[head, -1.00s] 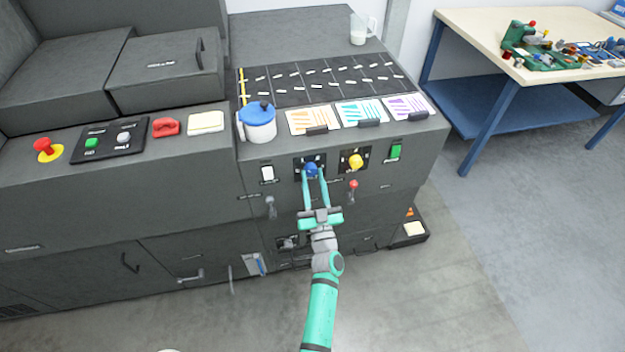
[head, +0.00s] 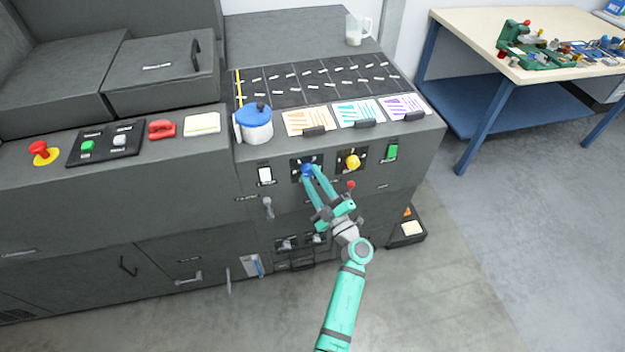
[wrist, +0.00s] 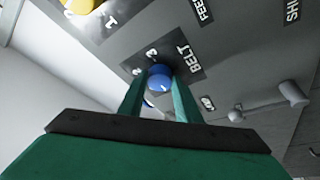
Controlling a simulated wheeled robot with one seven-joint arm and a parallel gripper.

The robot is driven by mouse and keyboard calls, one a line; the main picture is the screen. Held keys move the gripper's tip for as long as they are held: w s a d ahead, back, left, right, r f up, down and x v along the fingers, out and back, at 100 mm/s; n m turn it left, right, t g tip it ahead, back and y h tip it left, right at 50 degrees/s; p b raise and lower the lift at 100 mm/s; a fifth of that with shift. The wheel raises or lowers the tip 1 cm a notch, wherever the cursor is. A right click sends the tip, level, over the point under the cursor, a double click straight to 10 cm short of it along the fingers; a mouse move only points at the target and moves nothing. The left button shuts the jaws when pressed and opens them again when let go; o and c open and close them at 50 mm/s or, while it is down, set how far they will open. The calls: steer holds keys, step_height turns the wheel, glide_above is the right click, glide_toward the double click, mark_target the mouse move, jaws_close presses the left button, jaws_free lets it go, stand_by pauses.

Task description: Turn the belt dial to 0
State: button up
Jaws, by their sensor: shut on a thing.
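The blue belt dial (head: 306,168) sits on a dark plate on the machine's front face. In the wrist view the blue dial (wrist: 159,78) is between my fingertips, beside the word BELT and the numbers 2 and 3. My gripper (head: 308,173) is shut on the dial, with both green fingers reaching up to it from the lower right. It also shows in the wrist view (wrist: 160,85). I cannot tell which number the dial points to, as the fingers hide part of its scale.
A yellow dial (head: 353,162) is close to the right, with a green switch (head: 392,152) beyond it. A white switch (head: 265,175) is to the left. A red-tipped lever (head: 350,185) and a grey lever (head: 268,207) stick out below. Open floor lies in front.

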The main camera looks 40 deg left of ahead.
steer(key=shift+r+n+g, duration=0.1)
steer(key=shift+n+g, duration=0.5)
steer(key=shift+n, duration=1.1)
steer(key=o, duration=1.1)
steer(key=shift+c, duration=0.2)
steer(key=shift+h, duration=0.3)
steer(key=shift+d, duration=0.1)
steer(key=shift+s+d, duration=0.1)
steer(key=shift+d, duration=0.25)
steer(key=v, duration=1)
